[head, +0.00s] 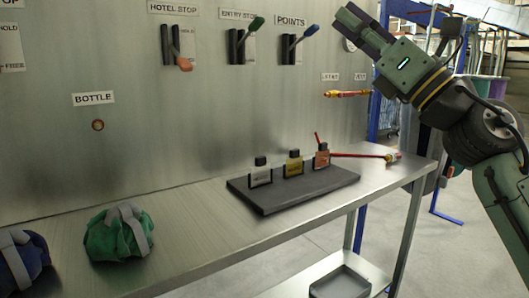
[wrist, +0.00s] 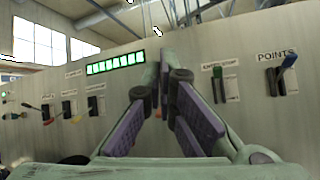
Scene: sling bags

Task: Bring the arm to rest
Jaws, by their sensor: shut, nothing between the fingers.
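My gripper (head: 362,27) is raised at the upper right of the head view, in front of the panel and above the bench. Its fingers point up and to the left. In the wrist view my gripper (wrist: 163,75) has its fingertips together with nothing between them. My green arm comes in from the right edge of the head view.
A red rod (head: 358,155) lies behind the tray. Levers, including a green one (head: 256,24), stick out from the panel.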

